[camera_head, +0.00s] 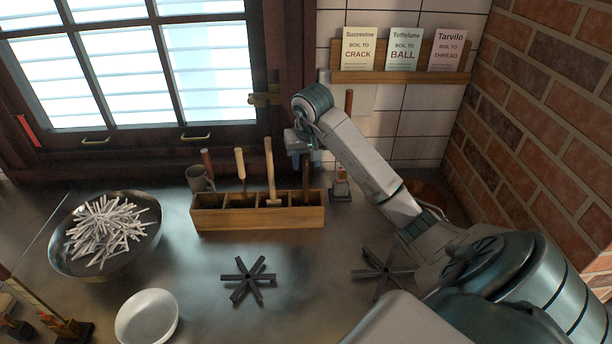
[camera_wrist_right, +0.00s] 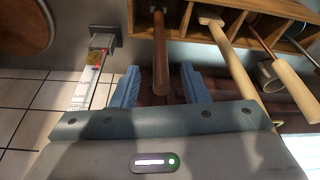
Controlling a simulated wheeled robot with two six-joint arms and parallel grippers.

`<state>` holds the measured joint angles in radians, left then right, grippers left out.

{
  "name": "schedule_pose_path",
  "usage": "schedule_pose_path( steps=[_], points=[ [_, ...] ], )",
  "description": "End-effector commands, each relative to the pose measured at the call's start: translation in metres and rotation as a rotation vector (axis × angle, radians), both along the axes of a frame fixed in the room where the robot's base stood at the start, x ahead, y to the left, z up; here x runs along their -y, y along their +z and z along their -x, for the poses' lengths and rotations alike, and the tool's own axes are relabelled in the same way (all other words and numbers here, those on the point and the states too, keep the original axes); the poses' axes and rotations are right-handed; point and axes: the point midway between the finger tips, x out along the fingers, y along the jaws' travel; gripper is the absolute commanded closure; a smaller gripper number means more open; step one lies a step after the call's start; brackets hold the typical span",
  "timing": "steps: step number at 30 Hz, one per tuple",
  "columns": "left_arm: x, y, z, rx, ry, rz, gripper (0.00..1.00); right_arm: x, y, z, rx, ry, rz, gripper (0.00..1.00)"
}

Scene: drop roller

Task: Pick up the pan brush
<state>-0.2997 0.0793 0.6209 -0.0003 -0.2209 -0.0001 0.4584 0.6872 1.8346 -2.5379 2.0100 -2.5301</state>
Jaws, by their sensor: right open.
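A wooden rack (camera_head: 260,218) with several compartments holds upright tools on the counter. A dark brown handle (camera_head: 306,186) stands in its rightmost compartment; it may be the pan brush, but its head is hidden. My right gripper (camera_head: 306,158) is over that end of the rack, partly hidden by its own wrist. In the right wrist view the gripper (camera_wrist_right: 162,88) is open, its blue fingers on either side of the dark brown handle (camera_wrist_right: 160,50), with gaps showing. My left gripper is not in view.
Pale wooden handles (camera_head: 270,170) stand left in the rack. A labelled upright tool (camera_head: 341,183) stands close to its right. A bowl of white sticks (camera_head: 70,255), a white bowl (camera_head: 147,318) and dark star-shaped stands (camera_head: 248,280) occupy the counter. Cards sit on a wall shelf (camera_head: 400,77).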

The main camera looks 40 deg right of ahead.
Motion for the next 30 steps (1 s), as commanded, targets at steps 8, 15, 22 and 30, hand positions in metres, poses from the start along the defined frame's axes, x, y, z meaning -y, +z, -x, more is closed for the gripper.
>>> schedule_pose_path(
  steps=[8, 15, 22, 30],
  points=[
    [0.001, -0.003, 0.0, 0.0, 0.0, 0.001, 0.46, 0.002, -0.029, -0.006, -0.001, 0.0, 0.0, 0.59],
    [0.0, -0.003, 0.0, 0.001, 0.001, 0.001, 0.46, 0.002, -0.029, -0.006, 0.0, 0.0, 0.0, 0.75],
    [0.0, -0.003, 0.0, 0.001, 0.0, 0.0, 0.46, 0.002, -0.029, -0.006, 0.0, 0.0, 0.0, 1.0],
    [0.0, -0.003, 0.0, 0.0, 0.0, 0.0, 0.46, 0.002, -0.027, -0.006, 0.001, 0.0, 0.0, 1.0]
  ],
)
